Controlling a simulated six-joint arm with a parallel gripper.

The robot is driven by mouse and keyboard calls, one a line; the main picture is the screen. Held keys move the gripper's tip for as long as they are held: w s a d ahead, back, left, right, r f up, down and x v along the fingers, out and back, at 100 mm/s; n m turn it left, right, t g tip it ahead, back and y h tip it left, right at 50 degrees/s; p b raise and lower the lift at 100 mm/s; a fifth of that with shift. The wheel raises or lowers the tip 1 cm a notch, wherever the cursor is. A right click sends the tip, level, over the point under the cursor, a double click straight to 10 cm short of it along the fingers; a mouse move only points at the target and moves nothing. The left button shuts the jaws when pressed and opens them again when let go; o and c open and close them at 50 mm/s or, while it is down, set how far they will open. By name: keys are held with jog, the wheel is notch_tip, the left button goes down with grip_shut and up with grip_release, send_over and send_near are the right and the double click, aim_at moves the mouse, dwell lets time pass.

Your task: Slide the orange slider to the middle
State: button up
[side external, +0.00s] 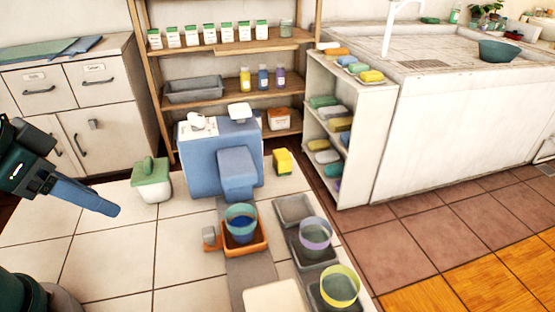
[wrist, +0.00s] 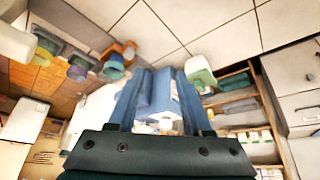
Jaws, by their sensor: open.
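The orange slider (side external: 262,247) is a shallow orange tray with a small knob (side external: 210,238) on its left side. It sits on a grey track (side external: 250,283) in front of the blue dispenser (side external: 207,160). A teal-rimmed cup with blue inside (side external: 241,226) stands in the slider. The slider also shows in the wrist view (wrist: 128,50), upper left of the fingers. My gripper (side external: 112,210) is at the left of the side view, apart from the slider. In the wrist view its blue fingers (wrist: 160,80) are open, with the dispenser seen between them.
Right of the slider, grey trays hold a purple-rimmed cup (side external: 315,234) and a yellow-rimmed cup (side external: 340,287). A green-lidded container (side external: 151,182) stands between my gripper and the dispenser. A yellow box (side external: 283,162) is right of the dispenser. Floor tiles left of the slider are clear.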

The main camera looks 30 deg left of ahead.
jog(key=shift+o, duration=0.6)
jog(key=m+g, duration=0.6)
jog(key=m, duration=0.3)
send_over(208, 231)
notch_tip(208, 231, down, 7)
jog(key=shift+f, duration=2.8)
